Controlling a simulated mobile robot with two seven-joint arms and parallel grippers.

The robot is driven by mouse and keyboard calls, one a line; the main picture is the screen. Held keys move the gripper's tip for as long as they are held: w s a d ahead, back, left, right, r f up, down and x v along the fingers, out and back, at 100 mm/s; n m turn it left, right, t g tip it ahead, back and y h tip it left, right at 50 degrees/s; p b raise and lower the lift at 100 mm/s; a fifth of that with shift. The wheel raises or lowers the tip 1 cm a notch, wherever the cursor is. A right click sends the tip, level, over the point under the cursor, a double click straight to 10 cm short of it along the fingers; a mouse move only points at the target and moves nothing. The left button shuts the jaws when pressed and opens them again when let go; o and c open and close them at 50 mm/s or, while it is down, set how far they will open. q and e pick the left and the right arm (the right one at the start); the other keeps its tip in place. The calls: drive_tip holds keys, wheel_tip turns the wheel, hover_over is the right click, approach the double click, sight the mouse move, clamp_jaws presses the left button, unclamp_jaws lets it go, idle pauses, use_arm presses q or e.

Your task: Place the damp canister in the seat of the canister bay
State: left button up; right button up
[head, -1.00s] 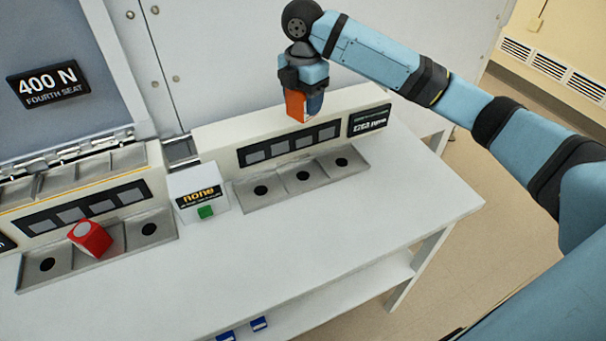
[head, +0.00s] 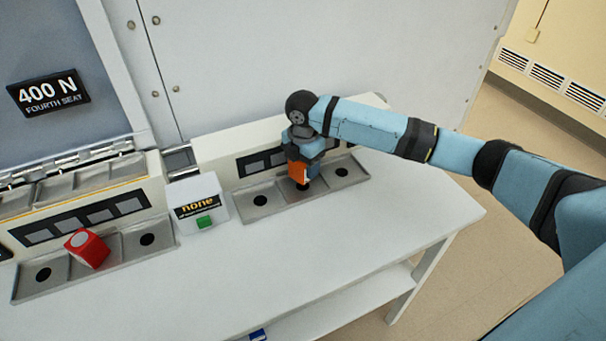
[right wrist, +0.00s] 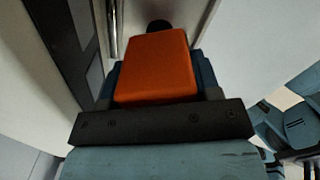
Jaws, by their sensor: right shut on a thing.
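An orange canister (head: 298,172) is held in my right gripper (head: 304,174), which is shut on it. It also shows in the right wrist view as an orange block (right wrist: 155,68) between the blue fingers. The canister is low over the middle seat of the right-hand canister bay (head: 321,202). A dark hole shows just beyond its lower end. I cannot tell whether it touches the seat. The bay's left seat (head: 246,202) and right seat (head: 354,173) are empty. The frames do not show whether the canister is damp. My left gripper is not in view.
A white box (head: 195,190) with a "none" display and green button (head: 204,222) stands left of the bay. Farther left, a red block (head: 87,249) sits tilted in another tray (head: 162,237). The white tabletop (head: 330,250) in front is clear.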

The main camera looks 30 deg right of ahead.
sight(303, 175)
drive_tip(key=shift+f, duration=1.8)
drive_tip(key=shift+f, duration=0.15)
drive_tip(key=o, duration=1)
wheel_tip(303, 175, up, 12)
drive_tip(key=shift+r, duration=0.2)
drive_tip(key=shift+f, duration=0.1)
